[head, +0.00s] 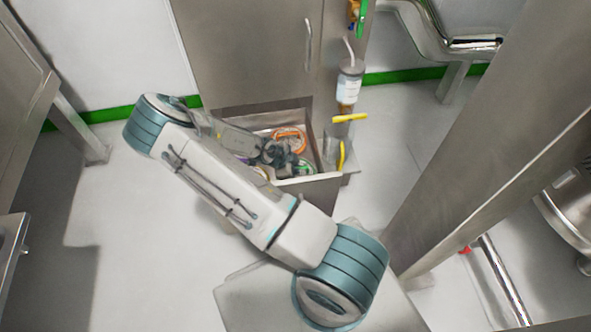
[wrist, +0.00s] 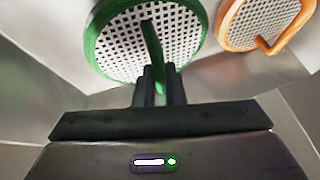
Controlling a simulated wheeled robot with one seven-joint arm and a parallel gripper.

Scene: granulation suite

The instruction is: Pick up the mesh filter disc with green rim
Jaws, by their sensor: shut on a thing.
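The mesh filter disc with green rim (wrist: 147,40) fills the upper middle of the wrist view, its white perforated face turned toward the camera. A green handle strip runs down from the middle of its face. My gripper (wrist: 159,78) is shut on this green handle, with a black finger on either side. In the head view my gripper (head: 277,153) is inside the open drawer. A sliver of the green-rimmed disc (head: 305,168) shows there; my gripper and arm hide most of it.
An orange-rimmed mesh disc (wrist: 262,20) is close on the right in the wrist view, and also lies in the drawer (head: 291,138). The drawer's walls (head: 311,178) surround my gripper. A bottle (head: 349,84) and yellow-handled items (head: 350,117) are just right of the drawer.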

